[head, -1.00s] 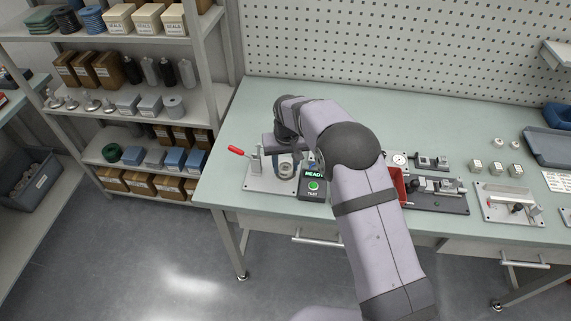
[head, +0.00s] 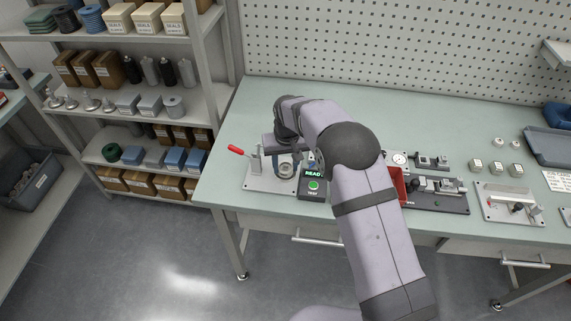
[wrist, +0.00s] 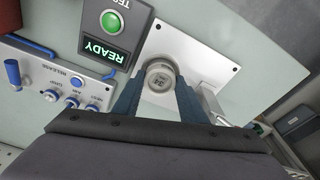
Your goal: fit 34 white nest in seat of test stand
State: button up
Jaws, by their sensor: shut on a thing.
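The white nest (wrist: 159,83) is a pale round piece with a number on its top face, which I read as 34 without being sure. It is between the fingertips of my gripper (wrist: 157,88), which is shut on it. The test stand (wrist: 186,40) has a light plate under the nest, and it also shows in the head view (head: 262,184) with a red-handled lever at its left. The nest is at the seat's place on the plate. The seat is hidden beneath it, and I cannot tell how deep the nest sits. In the head view my gripper (head: 286,170) is over the stand.
A test box (wrist: 108,35) with a green button and a READY display stands beside the stand. A panel with blue knobs (wrist: 62,88) is close by. In the head view a red bin (head: 397,186) and dark fixtures (head: 436,196) are to the right. The bench behind is clear.

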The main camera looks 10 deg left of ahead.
jog(key=shift+f, duration=0.35)
dwell(0.3)
jog(key=o, duration=1.1)
jog(key=shift+s, duration=0.1)
jog(key=shift+o, duration=0.2)
jog(key=shift+d+f, duration=0.1)
jog(key=shift+r+b, duration=0.55)
jog(key=shift+r, duration=0.2)
jog(key=shift+s+r+b, duration=0.25)
jog(key=shift+r+b, duration=0.2)
jog(key=shift+r, duration=1.05)
jog(key=shift+s+r+b, duration=0.2)
jog(key=shift+r+b, duration=0.25)
jog(key=shift+r, duration=1)
jog(key=shift+d, duration=0.2)
